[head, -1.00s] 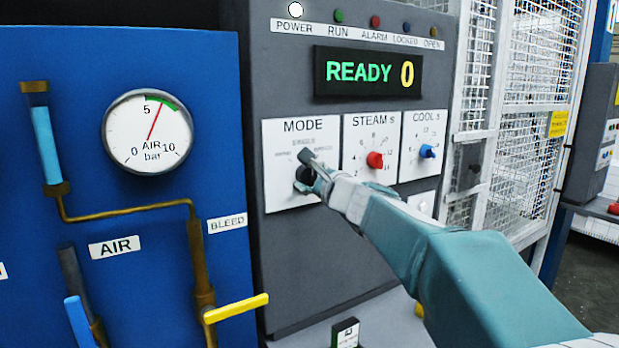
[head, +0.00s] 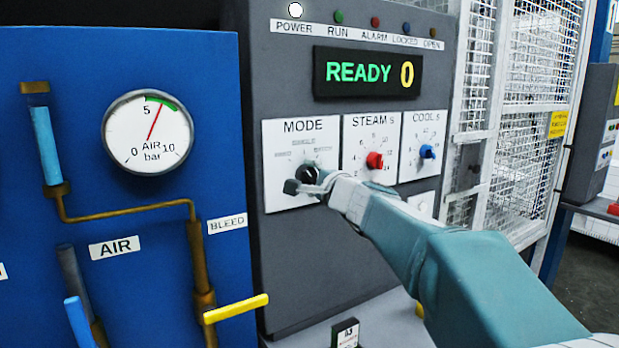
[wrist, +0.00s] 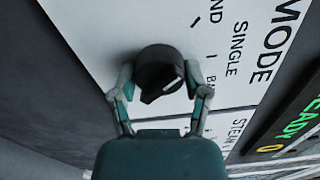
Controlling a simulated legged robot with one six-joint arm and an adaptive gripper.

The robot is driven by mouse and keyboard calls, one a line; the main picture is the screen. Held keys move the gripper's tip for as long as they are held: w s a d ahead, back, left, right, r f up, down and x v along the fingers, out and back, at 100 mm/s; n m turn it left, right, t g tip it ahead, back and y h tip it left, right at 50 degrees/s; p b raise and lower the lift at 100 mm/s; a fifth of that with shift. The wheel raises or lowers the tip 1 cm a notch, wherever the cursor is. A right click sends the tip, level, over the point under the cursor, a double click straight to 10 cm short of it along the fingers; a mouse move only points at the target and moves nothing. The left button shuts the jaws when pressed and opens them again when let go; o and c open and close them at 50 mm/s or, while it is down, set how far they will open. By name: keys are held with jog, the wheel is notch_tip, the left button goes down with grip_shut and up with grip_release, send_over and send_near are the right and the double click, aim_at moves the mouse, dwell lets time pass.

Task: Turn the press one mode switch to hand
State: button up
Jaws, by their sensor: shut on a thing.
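The mode switch, a black knob (head: 308,172), sits on the white MODE plate (head: 283,196) of the grey press panel. In the head view my gripper (head: 305,186) is at the knob and partly covers it. In the wrist view the black knob (wrist: 158,70) lies between the two fingers of my gripper (wrist: 160,78), which are shut on its sides. A white mark shows on the knob's lower right face there. The plate reads SINGLE, with a cut-off label ending in ND beside it; the labels are too small to read in the head view.
The red steam knob (head: 374,160) and blue cool knob (head: 427,151) are just right of the mode switch, close to my arm. A green READY display (head: 368,73) is above. A blue air panel (head: 120,215) with a yellow lever (head: 236,308) stands left.

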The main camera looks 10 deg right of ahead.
jog(key=shift+f+n, duration=0.3)
jog(key=shift+n, duration=0.5)
jog(key=o, duration=1.1)
jog(key=shift+w, duration=0.1)
jog(key=shift+o, duration=0.2)
jog(key=shift+r, duration=0.1)
jog(key=shift+r, duration=0.1)
jog(key=v, duration=1.2)
